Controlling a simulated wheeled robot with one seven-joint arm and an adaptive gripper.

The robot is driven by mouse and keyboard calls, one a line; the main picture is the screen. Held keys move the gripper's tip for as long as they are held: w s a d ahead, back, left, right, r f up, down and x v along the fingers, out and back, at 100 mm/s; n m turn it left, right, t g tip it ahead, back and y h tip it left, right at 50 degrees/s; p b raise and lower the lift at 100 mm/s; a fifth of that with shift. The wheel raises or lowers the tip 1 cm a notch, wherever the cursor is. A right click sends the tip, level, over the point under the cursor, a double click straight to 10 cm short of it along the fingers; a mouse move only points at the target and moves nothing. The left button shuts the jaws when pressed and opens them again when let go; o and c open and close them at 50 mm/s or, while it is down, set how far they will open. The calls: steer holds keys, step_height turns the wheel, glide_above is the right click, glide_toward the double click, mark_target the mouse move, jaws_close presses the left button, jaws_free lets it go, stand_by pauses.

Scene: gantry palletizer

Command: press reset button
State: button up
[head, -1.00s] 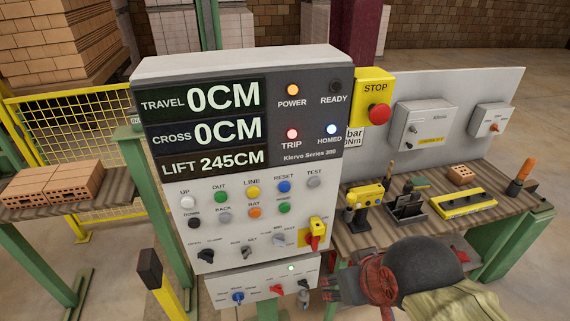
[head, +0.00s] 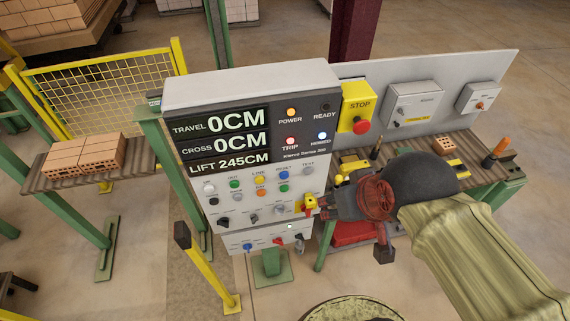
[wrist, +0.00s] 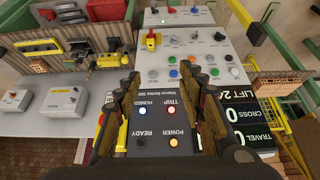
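The grey control panel (head: 290,115) stands in front of me. Its blue RESET button (head: 283,175) is in the upper button row, between the yellow LINE button (head: 259,180) and the grey TEST button (head: 308,171). RESET also shows upside down in the wrist view (wrist: 173,73), beyond my fingers. My gripper (head: 322,207) is at the panel's lower right in the head view, near the yellow-and-red switch. In the wrist view my gripper (wrist: 167,90) has its two fingers spread, with nothing between them. The red TRIP light (head: 290,141) is lit; READY (head: 325,107) is dark.
A red STOP button (head: 361,125) on a yellow box is at the panel's right. The workbench (head: 505,168) with tools lies behind my arm. A yellow post (head: 205,265) stands front left. Bricks (head: 85,157) lie on a stand at left.

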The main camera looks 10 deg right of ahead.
steer(key=shift+r, duration=0.15)
steer(key=shift+c, duration=0.3)
